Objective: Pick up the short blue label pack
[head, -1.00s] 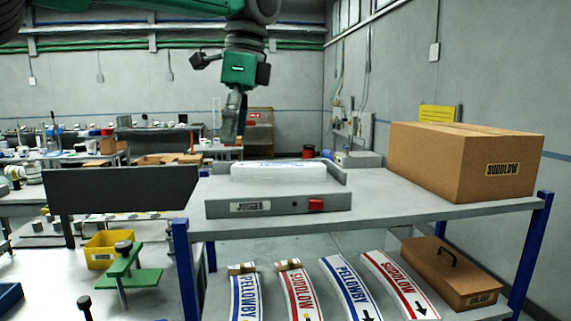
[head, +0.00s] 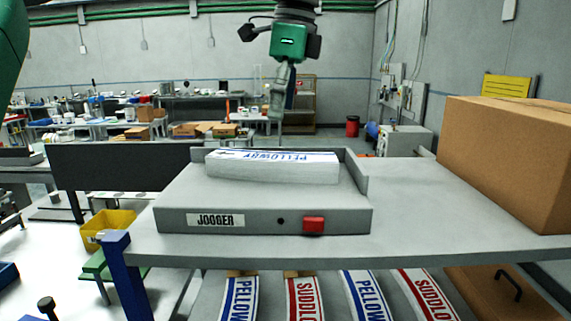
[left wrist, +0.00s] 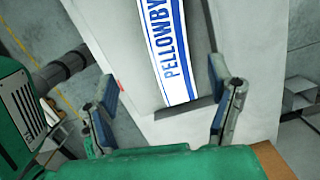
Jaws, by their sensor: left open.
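A white label pack with blue stripes and blue PELLOWBY lettering (head: 272,167) lies on the grey jogger tray (head: 190,196) on the bench. It also shows in the left wrist view, its blue lettering (left wrist: 168,45) running lengthwise. My left gripper (head: 280,105) points down above and behind the pack in the head view, apart from it. In the left wrist view my left gripper (left wrist: 162,78) is open, with its blue-padded fingers to either side of the pack's near end and nothing held. My right gripper is not in view.
The jogger has a red button (head: 313,225) in front and raised walls at back and right. A cardboard box (head: 500,160) stands at the right. Blue and red label strips, including a blue PELLOWBY strip (head: 240,297), show below the bench. The bench between jogger and box is clear.

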